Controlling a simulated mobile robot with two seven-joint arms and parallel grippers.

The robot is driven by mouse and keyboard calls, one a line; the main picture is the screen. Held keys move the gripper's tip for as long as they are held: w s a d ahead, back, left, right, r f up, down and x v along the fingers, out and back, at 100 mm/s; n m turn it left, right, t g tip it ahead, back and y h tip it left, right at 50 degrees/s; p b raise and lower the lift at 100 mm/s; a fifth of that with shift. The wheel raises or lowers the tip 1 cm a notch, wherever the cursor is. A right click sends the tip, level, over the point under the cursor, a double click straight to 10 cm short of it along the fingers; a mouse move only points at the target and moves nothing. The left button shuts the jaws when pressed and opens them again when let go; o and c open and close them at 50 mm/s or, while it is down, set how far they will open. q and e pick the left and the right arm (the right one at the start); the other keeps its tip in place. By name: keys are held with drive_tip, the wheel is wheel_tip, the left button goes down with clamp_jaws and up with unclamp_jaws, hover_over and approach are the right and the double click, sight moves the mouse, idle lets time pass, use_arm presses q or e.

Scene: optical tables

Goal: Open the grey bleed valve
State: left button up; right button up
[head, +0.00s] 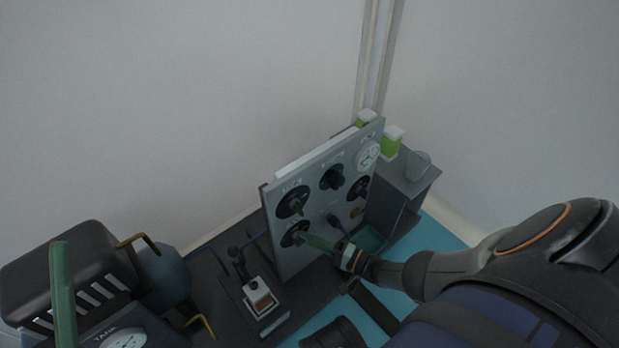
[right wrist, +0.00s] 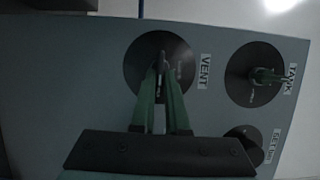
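A grey panel (head: 285,252) stands upright on the bench and carries several dark round dials with knobs. My right gripper (head: 308,238) reaches in from the right, its green fingers at the lower left dial (head: 292,231). In the right wrist view the gripper (right wrist: 161,75) has its fingertips close together around the narrow grey handle of the VENT knob (right wrist: 160,60), and seems shut on it. The fingers hide part of this knob. No label in view reads bleed. A green finger (head: 62,290) at the far left looks like part of my left gripper; its opening cannot be seen.
The TANK knob (right wrist: 258,75) and another dial (right wrist: 243,143) sit right of VENT. A black finned machine (head: 65,265) and a blue-grey tank (head: 163,278) stand left. A small boxed switch (head: 262,298) stands before the panel. Green-and-white containers (head: 391,143) and a cup (head: 417,165) are behind.

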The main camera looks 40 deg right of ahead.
drive_tip(key=o, duration=0.4)
drive_tip(key=shift+s, duration=0.1)
drive_tip(key=v, duration=1.2)
drive_tip(key=shift+s+p, duration=0.15)
drive_tip(key=shift+p, duration=0.2)
